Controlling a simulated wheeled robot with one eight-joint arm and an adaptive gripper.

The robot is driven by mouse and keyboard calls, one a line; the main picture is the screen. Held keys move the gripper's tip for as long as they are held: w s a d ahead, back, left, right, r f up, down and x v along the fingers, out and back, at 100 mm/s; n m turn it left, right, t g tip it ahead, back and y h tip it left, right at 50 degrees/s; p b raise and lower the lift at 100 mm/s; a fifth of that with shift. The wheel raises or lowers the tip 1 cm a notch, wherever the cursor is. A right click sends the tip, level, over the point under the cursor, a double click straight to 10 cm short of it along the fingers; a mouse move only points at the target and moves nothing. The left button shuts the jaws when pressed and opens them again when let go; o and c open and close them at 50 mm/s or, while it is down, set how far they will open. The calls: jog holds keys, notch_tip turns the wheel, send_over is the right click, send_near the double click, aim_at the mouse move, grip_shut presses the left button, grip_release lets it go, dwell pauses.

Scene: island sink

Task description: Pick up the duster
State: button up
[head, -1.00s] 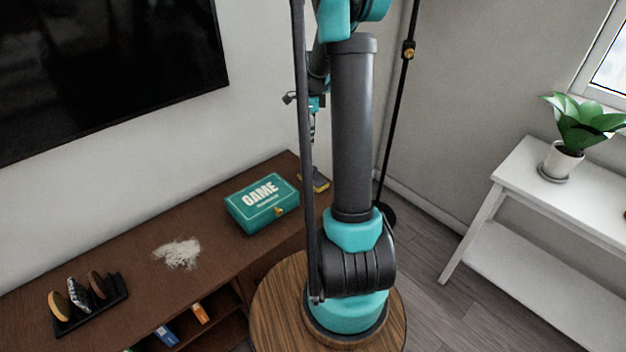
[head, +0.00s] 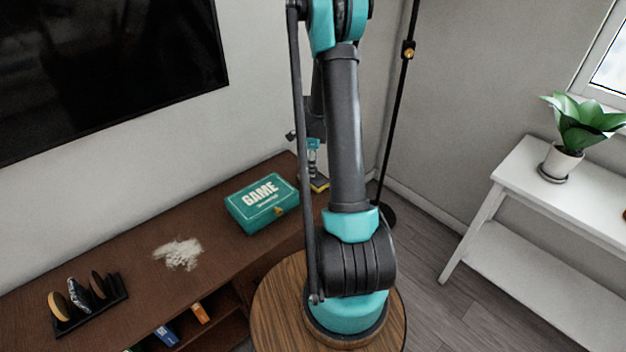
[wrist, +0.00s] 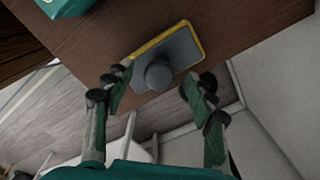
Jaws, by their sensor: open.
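The duster, a dark grey block with a yellow edge and a round grey knob, lies on the far right end of the brown cabinet top. It shows partly in the head view (head: 320,185), behind my arm, and whole in the wrist view (wrist: 165,62). My gripper (wrist: 158,88) is open and empty, its fingers on either side of the knob in the wrist picture. In the head view my gripper (head: 313,165) hangs just above the duster and is mostly hidden. I cannot tell how much height is left between them.
A teal game box (head: 262,203) sits left of the duster. A white powder pile (head: 178,254) and a black rack (head: 90,305) of upright pieces lie further left on the cabinet. A wall-mounted screen (head: 100,70) hangs above. A thin black pole (head: 395,110) stands right of my arm.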

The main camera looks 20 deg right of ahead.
jog(key=shift+f, duration=1.5)
grip_shut()
jog(key=shift+r, duration=0.1)
notch_tip(320, 180, up, 20)
